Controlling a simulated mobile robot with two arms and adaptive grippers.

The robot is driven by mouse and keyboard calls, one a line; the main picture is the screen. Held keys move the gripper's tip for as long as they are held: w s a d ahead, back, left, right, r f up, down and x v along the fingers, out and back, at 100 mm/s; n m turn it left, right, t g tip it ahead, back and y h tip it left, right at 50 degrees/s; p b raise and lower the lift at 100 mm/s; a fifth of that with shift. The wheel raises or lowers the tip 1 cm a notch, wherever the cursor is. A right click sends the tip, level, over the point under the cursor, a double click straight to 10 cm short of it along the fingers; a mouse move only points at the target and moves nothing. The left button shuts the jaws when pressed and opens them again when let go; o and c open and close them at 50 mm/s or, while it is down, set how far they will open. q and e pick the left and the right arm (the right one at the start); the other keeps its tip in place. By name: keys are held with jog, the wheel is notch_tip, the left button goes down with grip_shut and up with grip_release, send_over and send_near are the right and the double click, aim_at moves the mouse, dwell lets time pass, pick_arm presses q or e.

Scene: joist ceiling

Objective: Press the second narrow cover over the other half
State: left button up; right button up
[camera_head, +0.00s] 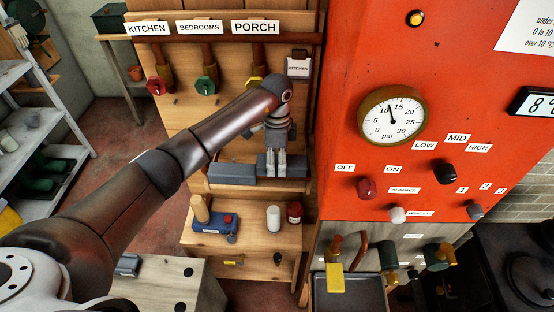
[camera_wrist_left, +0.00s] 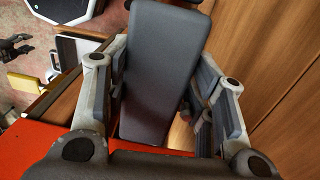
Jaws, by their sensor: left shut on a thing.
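My left gripper (camera_head: 272,163) is over the wooden shelf rack, its fingers pointing down at a dark grey row along a ledge. In the left wrist view the gripper (camera_wrist_left: 163,75) is shut on a long dark grey slab, the narrow cover (camera_wrist_left: 160,50), with a finger on each side. In the head view a grey block (camera_head: 231,172) lies on the ledge left of the fingers. Grey surface (camera_head: 294,168) also shows right of them. I cannot tell whether the held cover touches what is below. My right gripper cannot be made out.
The orange panel (camera_head: 350,160) with its gauge (camera_head: 392,114) stands close on the right. Red, green and yellow valve handles (camera_head: 205,86) are behind my arm. The lower shelf holds a blue box (camera_head: 214,223), a white cylinder (camera_head: 273,218) and a dark red jar (camera_head: 294,212).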

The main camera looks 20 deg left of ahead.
jog(key=shift+w, duration=0.15)
pick_arm(q)
jog(key=shift+f, duration=0.1)
jog(key=shift+f+b, duration=0.3)
jog(key=shift+f, duration=0.05)
jog(key=shift+f+b, duration=0.75)
jog(key=shift+f, duration=0.65)
pick_arm(e)
jog(key=shift+w+f, duration=0.2)
jog(key=shift+f, duration=0.3)
jog(key=shift+w+f, duration=0.15)
jog(key=shift+f, duration=0.35)
pick_arm(q)
jog(key=shift+f, duration=0.25)
pick_arm(e)
jog(key=shift+f, duration=0.15)
pick_arm(q)
jog(key=o, duration=1.6)
pick_arm(e)
jog(key=shift+s+a, duration=0.1)
